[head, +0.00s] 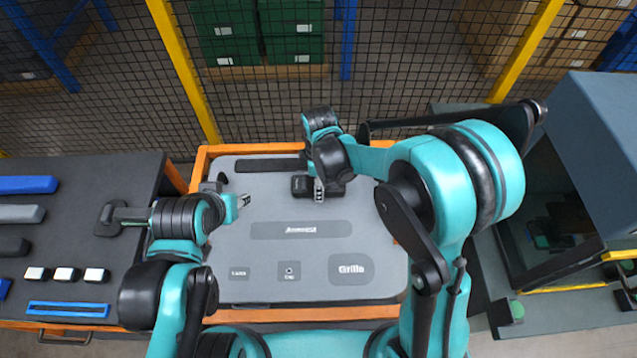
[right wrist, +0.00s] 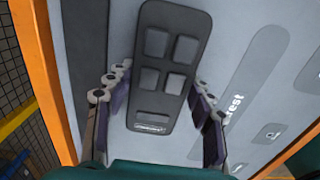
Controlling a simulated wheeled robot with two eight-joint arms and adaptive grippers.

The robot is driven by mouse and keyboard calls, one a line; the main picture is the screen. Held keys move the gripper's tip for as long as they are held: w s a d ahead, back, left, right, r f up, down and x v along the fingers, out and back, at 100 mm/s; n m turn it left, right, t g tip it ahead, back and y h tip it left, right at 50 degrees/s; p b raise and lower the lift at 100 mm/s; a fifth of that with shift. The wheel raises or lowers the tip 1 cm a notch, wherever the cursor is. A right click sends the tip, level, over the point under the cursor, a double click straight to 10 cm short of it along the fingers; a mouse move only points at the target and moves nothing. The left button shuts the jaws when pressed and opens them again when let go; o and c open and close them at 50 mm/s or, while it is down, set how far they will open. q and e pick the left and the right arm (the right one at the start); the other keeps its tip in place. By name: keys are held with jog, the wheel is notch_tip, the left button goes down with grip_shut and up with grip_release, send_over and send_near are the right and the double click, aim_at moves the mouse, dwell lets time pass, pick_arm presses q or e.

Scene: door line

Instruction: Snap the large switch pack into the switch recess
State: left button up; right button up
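The large switch pack (right wrist: 165,65) is a long dark block with several square buttons. In the head view the pack (head: 301,186) lies crosswise at the upper middle of the grey door panel (head: 285,267), partly behind my right gripper (head: 319,190). I cannot tell whether the pack is seated. My left gripper (head: 243,200) is over the panel's left side, apart from the pack, its fingers too small to read.
The panel lies in an orange frame (head: 203,165) and has labelled recesses, including the Grille one (head: 351,268). A dark table (head: 100,180) at left holds bars and white-topped blocks (head: 66,274). A grey-blue machine (head: 590,140) stands at right, a mesh fence behind.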

jog(key=shift+o, duration=1.4)
